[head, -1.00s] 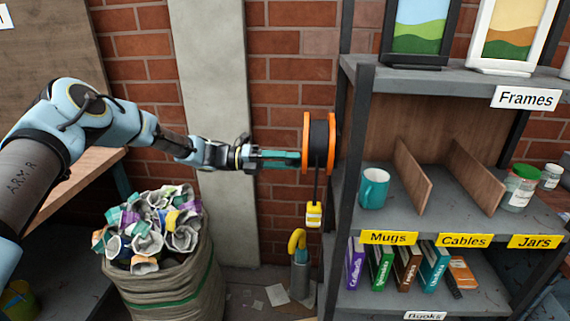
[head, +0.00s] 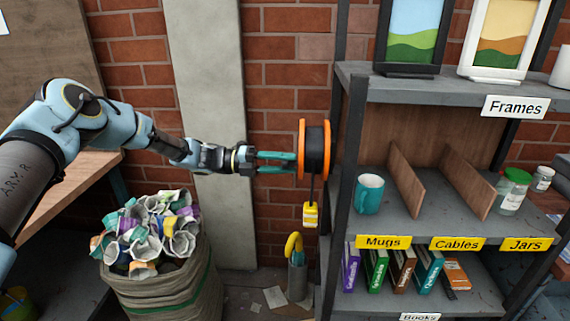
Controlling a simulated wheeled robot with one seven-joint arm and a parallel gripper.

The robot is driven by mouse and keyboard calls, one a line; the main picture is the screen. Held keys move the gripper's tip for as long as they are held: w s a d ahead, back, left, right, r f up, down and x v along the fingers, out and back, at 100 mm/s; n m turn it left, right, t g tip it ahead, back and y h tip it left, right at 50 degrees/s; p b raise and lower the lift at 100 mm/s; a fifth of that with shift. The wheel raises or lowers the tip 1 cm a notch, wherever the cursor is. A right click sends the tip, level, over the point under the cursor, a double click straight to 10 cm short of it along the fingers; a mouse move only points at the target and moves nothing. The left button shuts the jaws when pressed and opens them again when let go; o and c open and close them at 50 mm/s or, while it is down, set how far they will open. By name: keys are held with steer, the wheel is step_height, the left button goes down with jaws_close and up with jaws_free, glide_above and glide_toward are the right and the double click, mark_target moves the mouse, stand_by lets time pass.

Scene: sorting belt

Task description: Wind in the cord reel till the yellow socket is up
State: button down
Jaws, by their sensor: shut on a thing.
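The cord reel (head: 315,151) has orange side discs and a black drum. It is mounted by the brick wall at the left side of the shelf unit. A short black cord hangs from it with the yellow socket (head: 310,216) at its end, a little below the reel. My gripper (head: 293,162) reaches in from the left with its teal fingers at the reel's left disc. It is shut on a part of the reel there, which is too small and covered to make out.
A grey stand (head: 298,275) with a yellow hooked handle is below the socket. The shelf unit (head: 350,180) with a teal mug (head: 369,194) stands close at the right. A full sack (head: 165,290) is below my arm.

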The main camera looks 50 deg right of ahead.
steer(key=shift+c, duration=2.4)
jaws_free()
steer(key=b+v, duration=0.4)
steer(key=v, duration=0.7)
